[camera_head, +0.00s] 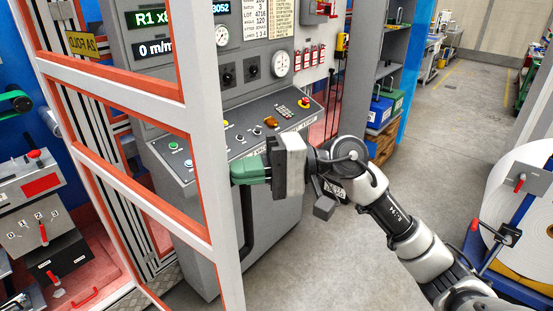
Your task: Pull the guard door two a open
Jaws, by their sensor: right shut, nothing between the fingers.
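The guard door (205,130) is a pale frame with orange inner edges and crossbars, standing across the left part of the view. A yellow sign (82,44) with mirrored lettering, apparently "FOLD 2A", shows at its upper left. A dark vertical handle (248,218) runs along the door's right post, below my gripper; its upper part is hidden. My right gripper (236,174) has green fingers, shut and empty, pointing left at the right post. Its tips are at the post's edge; I cannot tell whether they touch. My left gripper is not in view.
A grey control console (225,140) with buttons and gauges stands behind the door. A machine with red levers (40,225) is at left. A shelf with coloured bins (380,108) stands behind my right arm. A large white roll (510,220) is at right. Floor (450,125) between is clear.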

